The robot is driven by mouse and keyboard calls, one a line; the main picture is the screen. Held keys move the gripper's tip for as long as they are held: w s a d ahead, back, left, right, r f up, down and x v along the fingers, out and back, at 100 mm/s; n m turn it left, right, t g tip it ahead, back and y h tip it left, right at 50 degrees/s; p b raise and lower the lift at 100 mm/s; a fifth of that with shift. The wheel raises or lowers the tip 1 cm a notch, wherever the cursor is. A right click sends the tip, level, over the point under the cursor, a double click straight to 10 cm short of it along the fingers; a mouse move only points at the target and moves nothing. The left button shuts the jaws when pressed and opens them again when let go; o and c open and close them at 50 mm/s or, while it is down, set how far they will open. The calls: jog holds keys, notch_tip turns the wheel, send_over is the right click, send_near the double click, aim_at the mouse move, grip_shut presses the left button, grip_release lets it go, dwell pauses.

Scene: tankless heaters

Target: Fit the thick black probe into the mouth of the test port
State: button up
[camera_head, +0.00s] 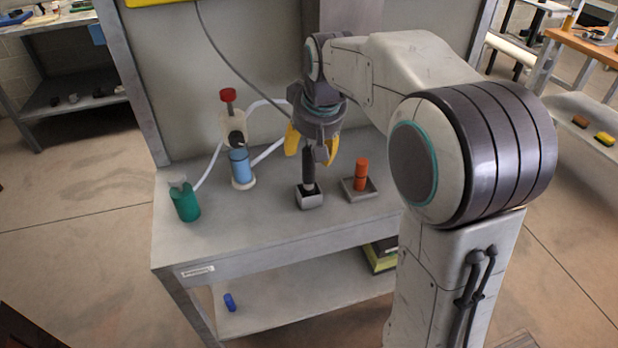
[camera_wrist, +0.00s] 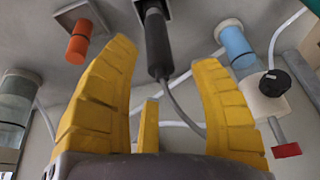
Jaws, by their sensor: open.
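A cream fitting (camera_head: 232,122) with a round black piece (camera_head: 236,138), likely the test port, stands left on a blue cylinder with a red handle on top.
An orange cylinder (camera_head: 361,172) stands in a grey tray (camera_head: 370,189) right of the probe. A green container (camera_head: 185,203) stands at the bench's left, with white hoses behind. A grey cable (camera_head: 222,52) hangs from a yellow box (camera_head: 150,2). The bench front is clear.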

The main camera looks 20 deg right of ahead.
aim_at(309, 177)
jog(key=shift+x, duration=1.35)
grip_shut()
